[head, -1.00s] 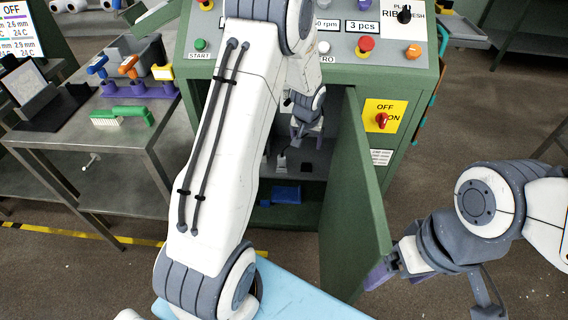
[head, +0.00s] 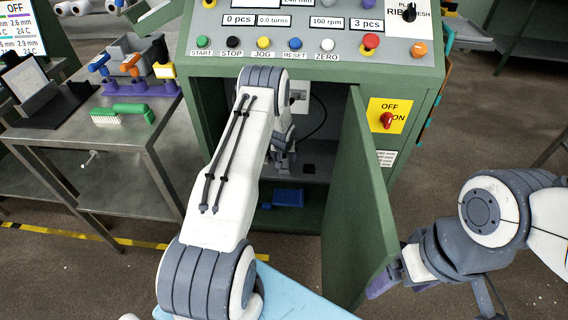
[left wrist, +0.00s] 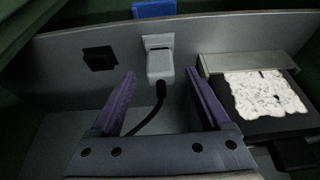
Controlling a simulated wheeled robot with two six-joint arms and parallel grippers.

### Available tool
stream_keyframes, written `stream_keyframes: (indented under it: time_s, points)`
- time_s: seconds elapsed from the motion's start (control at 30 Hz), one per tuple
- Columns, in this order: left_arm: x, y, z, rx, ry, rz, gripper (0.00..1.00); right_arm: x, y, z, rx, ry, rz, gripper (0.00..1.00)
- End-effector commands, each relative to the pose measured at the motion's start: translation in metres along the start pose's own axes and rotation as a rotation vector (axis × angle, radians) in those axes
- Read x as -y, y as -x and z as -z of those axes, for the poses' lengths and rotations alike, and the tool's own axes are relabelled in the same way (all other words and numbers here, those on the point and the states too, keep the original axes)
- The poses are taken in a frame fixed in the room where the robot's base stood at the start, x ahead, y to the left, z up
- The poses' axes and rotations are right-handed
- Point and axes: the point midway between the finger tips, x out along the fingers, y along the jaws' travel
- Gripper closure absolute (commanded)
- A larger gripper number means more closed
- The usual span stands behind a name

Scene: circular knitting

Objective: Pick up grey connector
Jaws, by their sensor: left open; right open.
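The grey connector (left wrist: 160,65) sits against a light plate on the grey shelf inside the cabinet, with a black cable running from it toward my gripper. My left gripper (left wrist: 159,76) is open in the left wrist view, its purple fingers on either side of the connector's line; I cannot tell the remaining distance. In the head view, my left gripper (head: 283,158) is inside the cabinet opening and the connector is hidden there. My right gripper (head: 382,284) is open beside the lower outer edge of the green door (head: 352,200).
A black square (left wrist: 99,58) lies beside the connector, and a black block with a speckled white top (left wrist: 265,93) on the other side. A blue box (head: 288,196) is lower in the cabinet. A white unit with a black cable (head: 299,98) is higher inside.

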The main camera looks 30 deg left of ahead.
Motion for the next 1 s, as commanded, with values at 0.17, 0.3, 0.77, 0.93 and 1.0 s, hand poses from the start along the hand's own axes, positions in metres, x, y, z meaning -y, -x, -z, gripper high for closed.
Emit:
stream_keyframes:
  time_s: [0.17, 0.3, 0.77, 0.93, 1.0]
  points:
    - [0.001, -0.026, -0.002, 0.000, -0.001, 0.000, 0.20, 0.000, -0.003, 0.000, 0.000, 0.000, 0.000, 0.15]
    - [0.001, -0.030, -0.001, 0.000, 0.000, 0.000, 0.20, 0.000, -0.003, 0.000, 0.000, 0.000, 0.000, 0.15]
    - [0.001, -0.029, -0.001, 0.000, -0.001, 0.000, 1.00, 0.000, -0.003, 0.000, 0.000, 0.000, 0.000, 0.15]
    - [0.001, -0.029, -0.001, 0.000, -0.001, 0.000, 1.00, 0.000, -0.003, 0.000, 0.000, 0.000, 0.000, 0.15]
    - [0.001, -0.028, 0.000, 0.000, -0.001, 0.000, 1.00, 0.000, -0.003, 0.000, 0.000, 0.000, 0.000, 0.15]
